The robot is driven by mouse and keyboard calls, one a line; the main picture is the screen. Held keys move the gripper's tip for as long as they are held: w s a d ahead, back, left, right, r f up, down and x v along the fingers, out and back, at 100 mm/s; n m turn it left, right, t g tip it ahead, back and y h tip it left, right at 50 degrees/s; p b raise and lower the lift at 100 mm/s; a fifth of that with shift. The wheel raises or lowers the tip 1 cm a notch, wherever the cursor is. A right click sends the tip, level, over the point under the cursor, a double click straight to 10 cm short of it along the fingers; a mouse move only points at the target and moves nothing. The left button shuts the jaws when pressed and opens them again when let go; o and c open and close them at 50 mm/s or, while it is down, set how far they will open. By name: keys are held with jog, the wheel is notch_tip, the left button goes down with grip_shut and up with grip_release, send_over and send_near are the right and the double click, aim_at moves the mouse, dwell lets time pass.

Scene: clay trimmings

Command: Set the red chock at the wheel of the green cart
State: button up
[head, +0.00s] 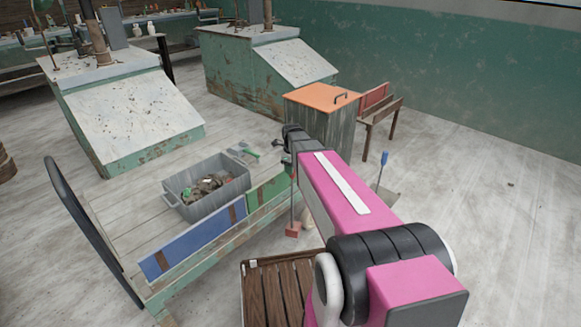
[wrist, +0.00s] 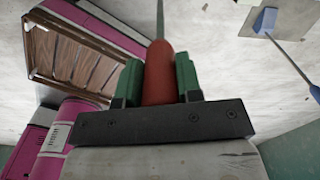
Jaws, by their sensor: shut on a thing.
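My gripper (head: 291,162) is shut on the upright red handle of the red chock (head: 293,229). In the wrist view the red handle (wrist: 159,72) sits between the green jaw pads, with a thin rod running on from it. The chock's red block hangs low at the cart's near right end; I cannot tell whether it touches the floor. The green cart (head: 205,258) has a plank deck and blue and green side panels. A pale rounded shape (head: 308,219), perhaps its wheel, shows just right of the block, partly hidden by my arm.
A grey crate of clay scraps (head: 212,207) stands on the deck. A slatted wooden platform (head: 278,290) lies in front. A blue-handled chock (head: 383,160) stands on a grey plate to the right. An orange-topped bin (head: 322,97) and a chair (head: 376,112) stand behind. Floor at right is open.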

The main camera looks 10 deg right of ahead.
aim_at(292, 186)
jog(key=shift+w+f+m, duration=0.4)
jog(key=shift+f+m, duration=0.1)
jog(key=shift+f, duration=0.2)
notch_tip(292, 186, down, 9)
dwell(0.3)
jog(key=shift+f, duration=0.45)
dwell(0.5)
jog(key=o, duration=1)
jog(key=shift+c, duration=0.2)
